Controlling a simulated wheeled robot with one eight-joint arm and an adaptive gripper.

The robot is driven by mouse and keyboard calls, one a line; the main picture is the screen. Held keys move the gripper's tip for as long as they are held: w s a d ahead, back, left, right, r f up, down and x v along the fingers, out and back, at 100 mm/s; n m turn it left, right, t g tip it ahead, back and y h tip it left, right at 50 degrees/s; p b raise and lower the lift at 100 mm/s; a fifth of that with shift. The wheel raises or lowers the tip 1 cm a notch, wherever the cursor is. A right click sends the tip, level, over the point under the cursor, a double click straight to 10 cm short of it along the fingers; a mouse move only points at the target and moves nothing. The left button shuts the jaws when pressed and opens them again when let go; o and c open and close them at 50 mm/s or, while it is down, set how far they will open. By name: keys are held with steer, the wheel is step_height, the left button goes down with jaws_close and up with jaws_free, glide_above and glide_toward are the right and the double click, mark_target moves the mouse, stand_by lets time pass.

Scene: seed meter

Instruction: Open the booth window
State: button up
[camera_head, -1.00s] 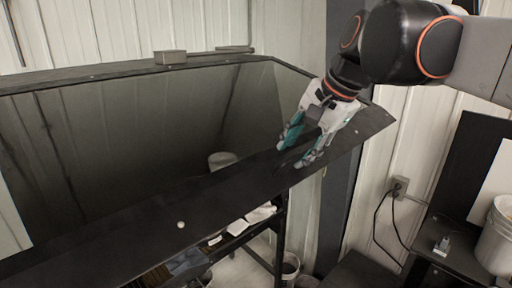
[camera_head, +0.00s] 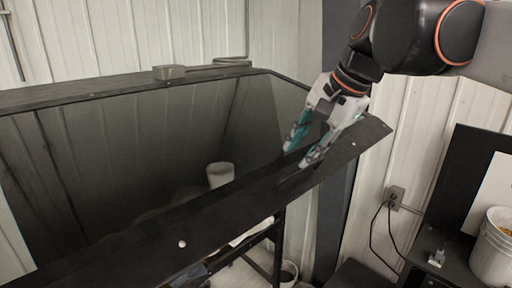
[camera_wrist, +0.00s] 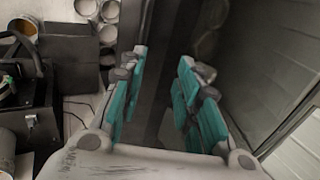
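The booth window (camera_head: 130,150) is a dark, see-through pane at the left and middle of the head view. A wide black bar (camera_head: 215,215) runs along its lower edge, with a small pale knob (camera_head: 182,244) on it. No gap along the pane's edge can be made out. My gripper (camera_head: 297,158) is over the right end of this bar, fingers pointing down-left. Contact is unclear.
A small grey box (camera_head: 168,72) sits on the booth's top edge. A white cup (camera_head: 220,174) shows behind the pane. A white bucket (camera_head: 494,250) and a wall outlet (camera_head: 394,197) are at the right. A dark post stands behind my gripper.

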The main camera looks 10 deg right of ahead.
steer(key=shift+r+p, duration=0.3)
steer(key=shift+r, duration=0.2)
steer(key=shift+p+v, duration=0.4)
steer(key=shift+v, duration=0.45)
steer(key=shift+p+v, duration=0.35)
steer(key=shift+v, duration=1.9)
steer(key=shift+w+a+r, duration=0.1)
steer(key=shift+w+a, duration=0.05)
steer(key=shift+w, duration=0.1)
steer(key=shift+c, duration=0.4)
